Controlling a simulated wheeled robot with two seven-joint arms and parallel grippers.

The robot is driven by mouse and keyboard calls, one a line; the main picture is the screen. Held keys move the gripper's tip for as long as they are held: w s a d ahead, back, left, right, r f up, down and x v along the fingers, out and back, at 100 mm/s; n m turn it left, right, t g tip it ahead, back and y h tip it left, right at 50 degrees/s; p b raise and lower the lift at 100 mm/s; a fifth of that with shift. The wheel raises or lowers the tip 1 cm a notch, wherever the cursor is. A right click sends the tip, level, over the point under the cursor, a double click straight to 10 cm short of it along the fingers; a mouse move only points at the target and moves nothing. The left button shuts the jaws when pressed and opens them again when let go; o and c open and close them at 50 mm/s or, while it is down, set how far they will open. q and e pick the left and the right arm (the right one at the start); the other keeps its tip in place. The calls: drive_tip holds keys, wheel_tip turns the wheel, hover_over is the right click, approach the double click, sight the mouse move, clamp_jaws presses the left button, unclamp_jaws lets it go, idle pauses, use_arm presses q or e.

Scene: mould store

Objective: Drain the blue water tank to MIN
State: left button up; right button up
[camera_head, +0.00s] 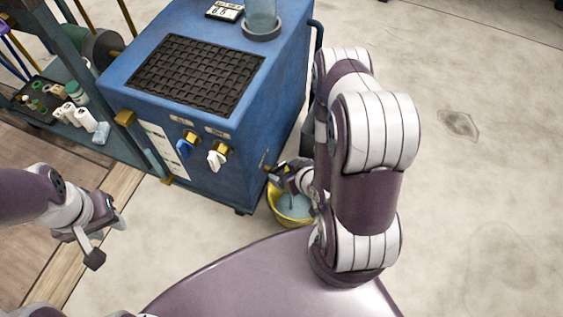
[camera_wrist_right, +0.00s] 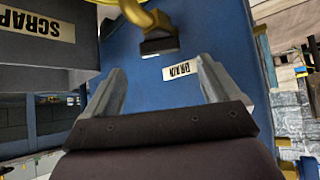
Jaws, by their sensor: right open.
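The blue water tank (camera_head: 225,130) stands in the middle of the head view, with a black grid on top. On its front are a blue-handled tap (camera_head: 187,144) and a white-handled tap (camera_head: 217,159). A white panel (camera_head: 165,148) and a pale vertical strip are beside them; the water level is unreadable. In the right wrist view, a brass valve with a dark handle (camera_wrist_right: 158,42) is above a DRAIN label (camera_wrist_right: 180,70). My right gripper (camera_wrist_right: 161,76) is open and empty, facing the valve, apart from it. My left gripper (camera_head: 106,238) is open and empty, left of the tank.
A yellow bucket (camera_head: 277,205) with bluish liquid stands on the floor below my right gripper, partly hidden by my arm. A bin marked SCRAP (camera_wrist_right: 75,40) is in the wrist view. A shelf with bottles (camera_head: 75,115) is left of the tank. The floor at right is clear.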

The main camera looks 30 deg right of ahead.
use_arm(q)
wheel_tip(320, 180, up, 3)
drive_tip(key=shift+r+p, duration=0.2)
drive_tip(key=shift+p, duration=0.9)
use_arm(e)
drive_tip(key=v, duration=0.6)
drive_tip(key=shift+s+r, duration=0.25)
drive_tip(key=shift+r, duration=0.05)
idle(5.6)
